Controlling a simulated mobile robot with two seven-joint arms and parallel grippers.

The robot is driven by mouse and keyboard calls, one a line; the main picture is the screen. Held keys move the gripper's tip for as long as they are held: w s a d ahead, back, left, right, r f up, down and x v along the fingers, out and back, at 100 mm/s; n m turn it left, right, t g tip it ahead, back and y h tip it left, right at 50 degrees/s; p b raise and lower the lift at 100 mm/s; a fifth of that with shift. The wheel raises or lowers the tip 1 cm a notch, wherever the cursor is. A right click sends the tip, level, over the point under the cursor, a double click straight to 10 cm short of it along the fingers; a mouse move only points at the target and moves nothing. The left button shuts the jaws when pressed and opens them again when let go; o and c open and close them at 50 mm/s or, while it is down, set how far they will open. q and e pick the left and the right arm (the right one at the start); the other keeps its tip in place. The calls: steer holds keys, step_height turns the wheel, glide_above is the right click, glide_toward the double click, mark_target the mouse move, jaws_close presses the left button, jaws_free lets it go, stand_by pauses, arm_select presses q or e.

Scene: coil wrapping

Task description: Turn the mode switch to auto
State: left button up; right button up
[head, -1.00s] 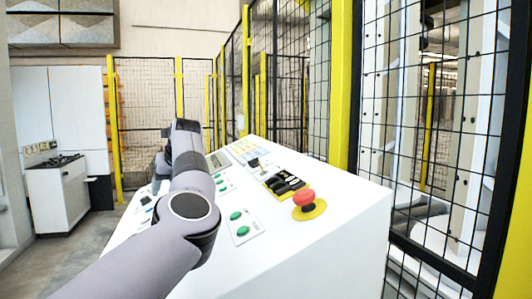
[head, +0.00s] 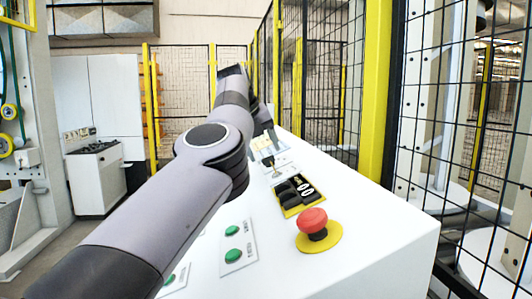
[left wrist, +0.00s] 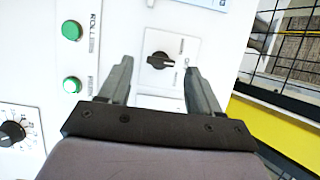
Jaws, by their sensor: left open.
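The mode switch (left wrist: 158,61) is a black rotary knob on a white plate in the left wrist view. Its light mark points to the right of that picture; the small lettering beside it is too blurred to read. My left gripper (left wrist: 156,72) is open, with one finger on each side of the knob in the picture. Nothing is held, and I cannot tell whether a finger touches the knob. In the head view my left arm reaches over the white console (head: 370,190), with the gripper at its far end mostly hidden. My right gripper is out of view.
A red emergency button (head: 312,220) on a yellow base stands near the console's front. Behind it are black switches (head: 293,193) on a yellow plate. Green buttons (head: 232,230) sit beside my arm. A yellow-framed mesh fence (head: 375,90) runs along the right.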

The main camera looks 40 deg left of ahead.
mark_target(268, 161)
arm_select(q)
steer(key=shift+x, duration=1.25)
steer(key=c, duration=1)
steer(key=shift+c, duration=0.2)
